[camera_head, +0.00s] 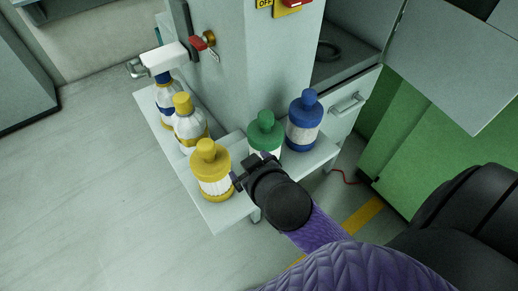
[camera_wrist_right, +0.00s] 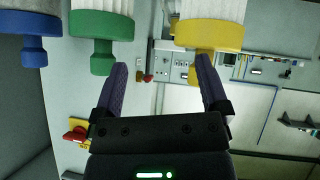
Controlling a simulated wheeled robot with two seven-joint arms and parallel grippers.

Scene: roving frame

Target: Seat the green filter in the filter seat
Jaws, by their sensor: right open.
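The green filter (camera_head: 264,130) has a green cap with a knob and a pale body. It stands upright on a light grey shelf (camera_head: 228,213), between the yellow filter (camera_head: 211,168) and the blue filter (camera_head: 304,120). My right gripper (camera_head: 242,174) is open and empty, low in front of the green and yellow filters. Its wrist hides the green filter's lower part. In the right wrist view, the green filter (camera_wrist_right: 97,36) appears inverted by the left finger, and the yellow filter (camera_wrist_right: 209,32) by the right finger. I cannot make out the filter seat. My left gripper is not in view.
Two pale bottles, one with a blue collar (camera_head: 168,90) and one with a yellow cap (camera_head: 190,124), stand further back on the shelf. A grey cabinet (camera_head: 240,65) with a red-handled valve (camera_head: 203,41) rises behind. Open floor (camera_head: 90,190) lies to the left.

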